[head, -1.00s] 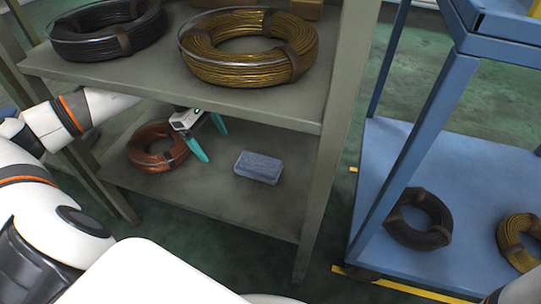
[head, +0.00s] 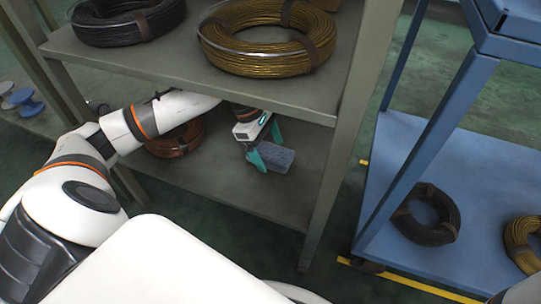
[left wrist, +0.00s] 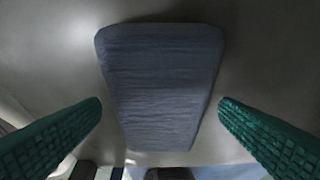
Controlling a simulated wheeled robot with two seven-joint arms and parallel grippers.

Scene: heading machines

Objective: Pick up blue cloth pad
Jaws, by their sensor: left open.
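The blue cloth pad (head: 276,157) lies flat on the lower shelf (head: 225,185) of the grey rack. In the left wrist view the pad (left wrist: 160,80) fills the middle, ahead of and between the two teal fingers. My left gripper (head: 267,150) is open at the pad's left end in the head view, and its near finger hides part of the pad. In the left wrist view a gap shows between the pad and each finger of the left gripper (left wrist: 160,115). My right gripper is not in view.
The upper shelf (head: 185,75) lies above my left arm and carries a black coil (head: 125,25) and a brass-coloured coil (head: 262,40). A copper coil (head: 180,140) lies behind my left arm. A blue cart (head: 385,225) with coils stands right of the rack.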

